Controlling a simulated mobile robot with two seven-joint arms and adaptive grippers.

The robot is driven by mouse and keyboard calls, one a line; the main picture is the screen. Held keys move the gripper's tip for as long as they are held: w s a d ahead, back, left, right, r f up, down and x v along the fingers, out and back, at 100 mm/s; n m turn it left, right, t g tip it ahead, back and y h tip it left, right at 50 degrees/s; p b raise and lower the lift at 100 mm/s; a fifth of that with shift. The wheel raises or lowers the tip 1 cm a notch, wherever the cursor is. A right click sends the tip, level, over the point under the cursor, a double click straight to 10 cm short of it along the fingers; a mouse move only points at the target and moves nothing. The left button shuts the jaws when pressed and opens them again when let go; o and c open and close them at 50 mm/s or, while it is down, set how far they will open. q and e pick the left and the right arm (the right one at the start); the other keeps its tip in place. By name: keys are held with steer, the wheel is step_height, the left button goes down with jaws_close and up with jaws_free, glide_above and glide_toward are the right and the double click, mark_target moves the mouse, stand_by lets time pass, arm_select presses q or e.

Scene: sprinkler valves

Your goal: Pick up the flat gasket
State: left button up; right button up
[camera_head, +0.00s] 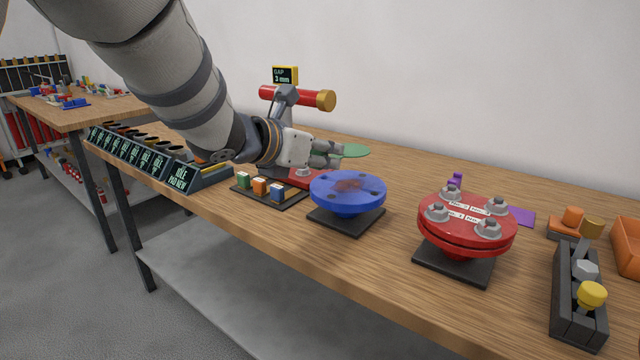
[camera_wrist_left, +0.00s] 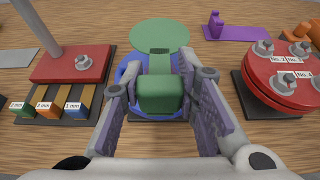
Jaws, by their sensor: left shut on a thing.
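The flat gasket (camera_head: 354,150) is a thin green disc, seen just past my left gripper's tips in the head view. It also shows in the left wrist view (camera_wrist_left: 160,35), joined by a neck to a green block-like grip. My left gripper (camera_head: 330,154) is shut on that green grip, with the pads on both sides of it in the left wrist view (camera_wrist_left: 160,95). The gasket appears held above the table. A blue flange (camera_head: 347,190) on a black base stands below and behind it in the wrist view. My right gripper is not in view.
A red flange (camera_head: 466,222) with several bolts stands on the right. A small black tray (camera_head: 270,194) with green, orange and blue blocks lies left of the blue flange. A red valve pipe (camera_head: 297,97) with a "GAP 3 mm" display stands behind. The front table strip is clear.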

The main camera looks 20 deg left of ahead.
arm_select(q)
step_height(320, 180, up, 20)
steer(key=p, duration=0.1)
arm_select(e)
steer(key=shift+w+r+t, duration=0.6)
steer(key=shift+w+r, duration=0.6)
arm_select(q)
steer(key=shift+r, duration=0.15)
step_height(320, 180, up, 5)
steer(key=shift+f, duration=0.1)
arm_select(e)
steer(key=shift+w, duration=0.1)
